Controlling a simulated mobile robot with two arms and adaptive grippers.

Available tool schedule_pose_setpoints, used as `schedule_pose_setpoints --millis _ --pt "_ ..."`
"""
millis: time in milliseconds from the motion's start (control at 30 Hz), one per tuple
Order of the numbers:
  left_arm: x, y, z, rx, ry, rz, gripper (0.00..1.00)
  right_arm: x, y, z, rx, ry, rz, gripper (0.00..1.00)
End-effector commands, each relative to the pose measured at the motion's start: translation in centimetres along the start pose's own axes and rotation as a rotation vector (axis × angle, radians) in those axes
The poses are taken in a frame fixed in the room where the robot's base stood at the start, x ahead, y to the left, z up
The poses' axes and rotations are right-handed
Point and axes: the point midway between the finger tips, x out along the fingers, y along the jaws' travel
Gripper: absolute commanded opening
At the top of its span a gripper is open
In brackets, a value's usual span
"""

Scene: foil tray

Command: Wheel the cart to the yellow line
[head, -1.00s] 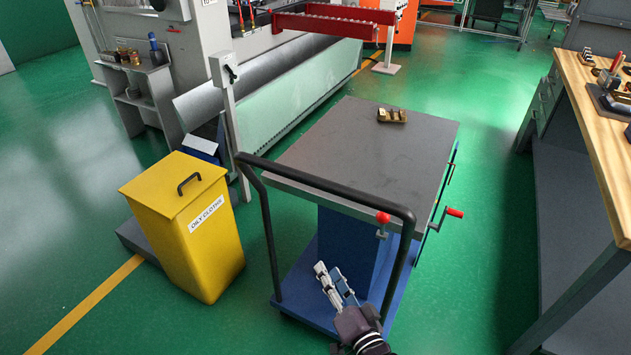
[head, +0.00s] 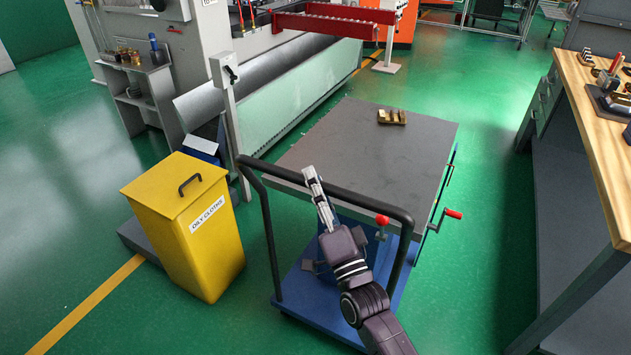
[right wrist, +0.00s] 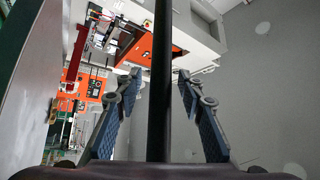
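The cart has a grey top (head: 375,150), a blue lower deck (head: 325,300) and a black push handle (head: 262,215) on its near side. My right gripper (head: 313,187) is at the handle's top bar, over the near edge of the cart top. In the right wrist view the black bar (right wrist: 162,80) runs between the two fingers (right wrist: 160,95), which stand apart with gaps on both sides. The yellow line (head: 90,304) lies on the floor at the left and passes out of sight behind the yellow bin. My left gripper is not in view.
A yellow oily cloths bin (head: 190,230) stands left of the cart. A grey post (head: 228,110) and a large machine (head: 290,95) stand behind it. A workbench (head: 600,150) is at the right. Brass blocks (head: 392,117) sit on the cart top. Green floor right of the cart is clear.

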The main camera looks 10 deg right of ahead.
Motion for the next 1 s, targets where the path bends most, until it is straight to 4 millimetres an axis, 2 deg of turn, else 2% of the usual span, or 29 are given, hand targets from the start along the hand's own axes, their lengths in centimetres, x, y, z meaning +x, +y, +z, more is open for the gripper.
schedule_pose_setpoints --millis 267,600,1000 --pt "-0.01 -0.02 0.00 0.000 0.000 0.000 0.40 0.17 0.09 0.03 0.000 -0.001 0.002 0.36" --pt "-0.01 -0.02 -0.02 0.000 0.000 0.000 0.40 0.15 0.09 0.03 -0.001 -0.001 0.002 0.00" --pt "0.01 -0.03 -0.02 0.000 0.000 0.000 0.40 0.17 0.16 0.00 -0.001 -0.001 0.002 0.00"
